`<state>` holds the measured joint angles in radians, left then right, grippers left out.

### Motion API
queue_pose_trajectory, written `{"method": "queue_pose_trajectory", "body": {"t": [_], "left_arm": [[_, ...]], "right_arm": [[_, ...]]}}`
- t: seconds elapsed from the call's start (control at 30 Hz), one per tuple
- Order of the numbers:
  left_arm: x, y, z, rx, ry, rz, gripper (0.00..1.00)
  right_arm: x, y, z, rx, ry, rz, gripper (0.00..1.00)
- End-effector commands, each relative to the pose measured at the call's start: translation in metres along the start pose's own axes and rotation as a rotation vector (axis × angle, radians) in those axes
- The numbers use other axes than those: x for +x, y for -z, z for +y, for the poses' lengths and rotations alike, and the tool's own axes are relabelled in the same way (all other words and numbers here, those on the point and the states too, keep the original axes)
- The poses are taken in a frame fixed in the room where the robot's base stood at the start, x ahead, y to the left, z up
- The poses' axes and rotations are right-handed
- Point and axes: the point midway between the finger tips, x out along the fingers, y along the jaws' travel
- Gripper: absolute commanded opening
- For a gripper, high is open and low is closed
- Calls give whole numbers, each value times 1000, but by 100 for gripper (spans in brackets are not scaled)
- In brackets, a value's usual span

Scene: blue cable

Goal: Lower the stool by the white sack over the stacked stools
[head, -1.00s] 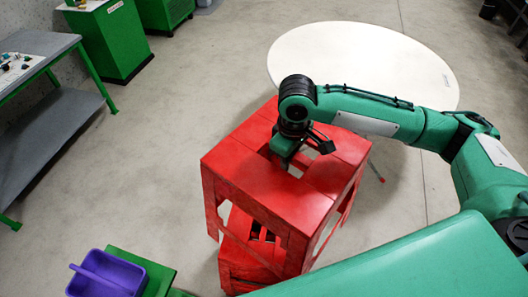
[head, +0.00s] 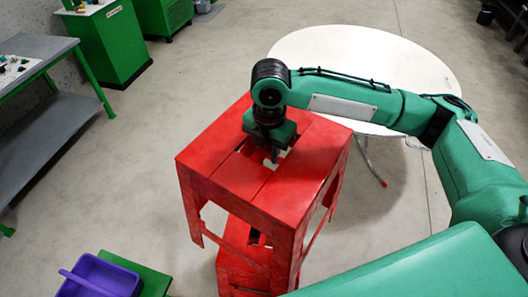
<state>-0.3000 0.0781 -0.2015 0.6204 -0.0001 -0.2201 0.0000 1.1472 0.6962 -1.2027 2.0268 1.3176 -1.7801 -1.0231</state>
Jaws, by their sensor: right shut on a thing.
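A red stool (head: 225,178) with a slotted top hangs upright from my right gripper (head: 272,152). The gripper points down at the slot in the stool's top and is shut on it; its fingertips are partly hidden. Below the held stool stands a lower red stool (head: 232,272), seen partly between the upper stool's legs. The held stool overlaps it in the view, and I cannot tell whether they touch or how many stools are in the stack. No white sack shows. My left gripper is out of view.
A round white table (head: 400,75) stands behind the stools. A grey workbench (head: 35,48) and green cabinet (head: 105,45) are at the left. A purple tray (head: 100,275) is at the lower left. The floor left of the stools is clear.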

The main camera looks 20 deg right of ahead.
Motion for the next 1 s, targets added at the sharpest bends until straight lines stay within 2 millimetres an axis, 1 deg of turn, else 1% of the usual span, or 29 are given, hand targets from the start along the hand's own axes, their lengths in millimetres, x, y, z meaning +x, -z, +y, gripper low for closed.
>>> {"method": "queue_pose_trajectory", "body": {"t": [0.1, 0.2, 0.33, 0.57, 0.8, 1.0], "left_arm": [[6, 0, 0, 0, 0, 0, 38], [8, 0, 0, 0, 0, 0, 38], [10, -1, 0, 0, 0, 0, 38], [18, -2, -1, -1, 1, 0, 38], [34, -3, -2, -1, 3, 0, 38], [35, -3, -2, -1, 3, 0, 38]], "right_arm": [[0, 1, 5, -158, -1, -3, 0], [-1, 3, 8, -263, 0, -3, 0], [-2, 3, 10, -349, 1, -4, 0], [4, 4, 11, -390, 1, -5, 0], [17, 4, 10, -388, 1, -6, 0], [18, 4, 10, -387, 1, -5, 0]]}}
